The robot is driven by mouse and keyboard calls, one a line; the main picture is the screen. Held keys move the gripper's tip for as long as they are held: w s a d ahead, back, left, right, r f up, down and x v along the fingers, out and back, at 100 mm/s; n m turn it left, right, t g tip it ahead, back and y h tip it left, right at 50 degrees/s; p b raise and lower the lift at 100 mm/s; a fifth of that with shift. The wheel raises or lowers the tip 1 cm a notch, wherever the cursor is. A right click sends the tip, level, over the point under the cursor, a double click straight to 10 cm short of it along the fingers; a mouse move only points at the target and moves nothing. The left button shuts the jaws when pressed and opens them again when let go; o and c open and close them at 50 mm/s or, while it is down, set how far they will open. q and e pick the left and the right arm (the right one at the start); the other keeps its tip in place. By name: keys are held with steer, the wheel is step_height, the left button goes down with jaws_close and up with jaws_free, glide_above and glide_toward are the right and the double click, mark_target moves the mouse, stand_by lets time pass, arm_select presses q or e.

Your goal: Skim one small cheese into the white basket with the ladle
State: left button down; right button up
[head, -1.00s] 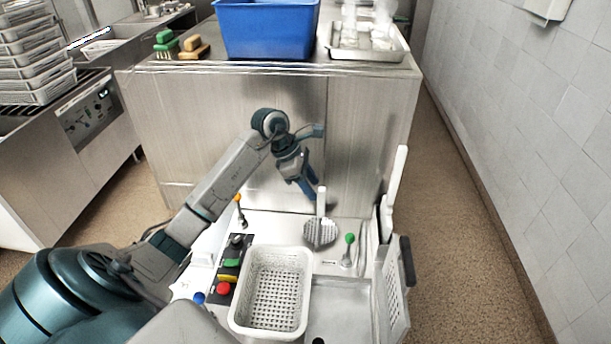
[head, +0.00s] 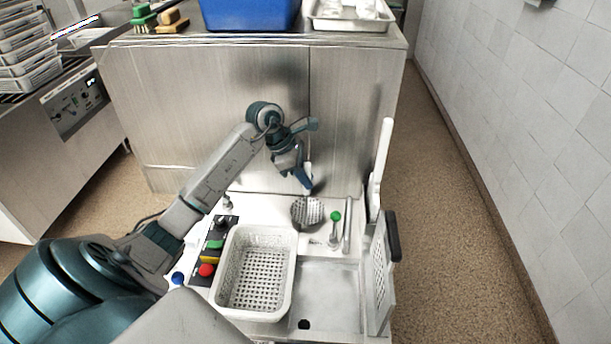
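The white perforated basket (head: 290,262) stands empty on the white worktop at the lower middle of the head view. The ladle (head: 306,212), a grey perforated skimmer head with a pale upright handle, is behind the basket. My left gripper (head: 306,186) points down at the ladle's handle, and its fingers overlap the handle in the picture. I cannot tell whether they are closed on it. No small cheese can be made out. My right gripper is not in view.
A shallow sink (head: 332,285) lies right of the basket. A green-knobbed tap (head: 335,217) stands behind it. A control panel (head: 212,250) with coloured buttons is left of the basket. A perforated plate (head: 379,272) stands upright at the right edge. A steel cabinet (head: 235,85) is behind.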

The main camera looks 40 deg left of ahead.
arm_select(q)
steer(key=shift+a+r, duration=0.1)
steer(key=shift+r, duration=0.1)
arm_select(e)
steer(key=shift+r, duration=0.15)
arm_select(q)
steer(key=shift+r+p, duration=0.3)
steer(key=shift+r, duration=0.55)
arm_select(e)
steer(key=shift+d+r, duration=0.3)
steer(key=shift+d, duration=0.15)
arm_select(q)
steer(key=shift+r, duration=0.2)
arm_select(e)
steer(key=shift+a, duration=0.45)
